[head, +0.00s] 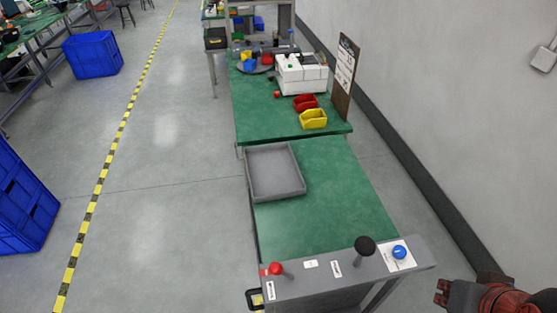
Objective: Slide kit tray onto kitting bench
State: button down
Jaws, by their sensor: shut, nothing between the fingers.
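The kit tray (274,193) is a shallow grey open tray that looks empty. In the head view it lies on the near green bench section (345,205), at its far left corner, with its left side along the bench's left edge. Beyond it is another green-topped bench (252,118) with bins and equipment; I cannot tell which surface is the kitting bench. My gripper (440,293) is at the lower right, right of the grey panel and well away from the tray. It is shut and empty.
The near grey panel (325,285) carries a red knob (276,268), a black knob (365,246) and a blue button (399,252). Red (305,102) and yellow (313,118) bins stand on the far bench. A wall (440,100) is at right; open floor lies left.

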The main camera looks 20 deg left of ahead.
aim_at(274, 173)
jog(key=k+j, duration=0.1)
jog(key=j, duration=0.3)
jog(key=k+j, duration=0.1)
jog(key=j, duration=0.8)
jog(key=k+j, duration=0.15)
jog(key=j, duration=0.8)
jog(key=k+j+z, duration=0.1)
jog(key=j, duration=0.4)
jog(key=i+j, duration=0.6)
jog(key=j, duration=0.2)
jog(key=i, duration=0.5)
